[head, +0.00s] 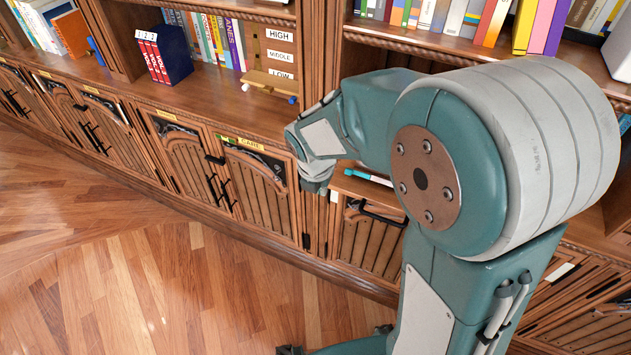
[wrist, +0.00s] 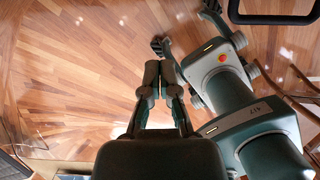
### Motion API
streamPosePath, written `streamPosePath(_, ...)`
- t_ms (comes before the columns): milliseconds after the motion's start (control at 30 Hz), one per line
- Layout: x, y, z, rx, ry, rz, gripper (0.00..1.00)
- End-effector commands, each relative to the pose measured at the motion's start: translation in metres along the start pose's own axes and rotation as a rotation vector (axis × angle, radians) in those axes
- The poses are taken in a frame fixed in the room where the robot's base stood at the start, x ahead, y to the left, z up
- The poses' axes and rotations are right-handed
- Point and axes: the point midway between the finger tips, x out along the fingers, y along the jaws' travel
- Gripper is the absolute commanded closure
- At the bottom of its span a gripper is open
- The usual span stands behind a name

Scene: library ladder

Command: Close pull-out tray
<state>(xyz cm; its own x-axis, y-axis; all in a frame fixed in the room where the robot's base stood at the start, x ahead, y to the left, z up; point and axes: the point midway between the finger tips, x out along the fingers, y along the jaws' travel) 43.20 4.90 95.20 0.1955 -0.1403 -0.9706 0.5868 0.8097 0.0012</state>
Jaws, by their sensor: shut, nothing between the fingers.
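A wooden pull-out tray (head: 352,187) juts out from the cabinet front just right of my gripper in the head view. A blue-and-white pen-like item (head: 368,177) lies on it. My arm hides the tray's right part. My gripper (head: 316,188) is shut and empty, pointing down beside the tray's left end. In the wrist view its fingertips (wrist: 160,68) are together over the floor. I cannot tell whether it touches the tray.
Cabinet doors with black handles (head: 222,190) line the front to the left. Above are books (head: 215,40), a dark blue box (head: 168,55) and a HIGH/MIDDLE/LOW panel (head: 279,52) with a small wooden ledge (head: 270,83). The wooden floor (head: 150,290) in front is clear.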

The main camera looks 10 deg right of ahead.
Motion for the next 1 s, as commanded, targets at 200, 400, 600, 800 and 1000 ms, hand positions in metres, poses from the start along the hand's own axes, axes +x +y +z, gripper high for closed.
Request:
streamPosePath(200, 0.043, 0.001, -0.003, -0.001, 0.003, -0.006, 1.00)
streamPosePath(400, 0.068, 0.002, 0.012, 0.005, -0.003, -0.001, 1.00)
streamPosePath(600, 0.073, 0.001, 0.034, 0.003, -0.001, -0.001, 1.00)
streamPosePath(800, 0.073, 0.002, 0.037, 0.001, -0.001, -0.002, 1.00)
streamPosePath(1000, 0.073, 0.002, 0.037, 0.000, -0.001, -0.002, 1.00)
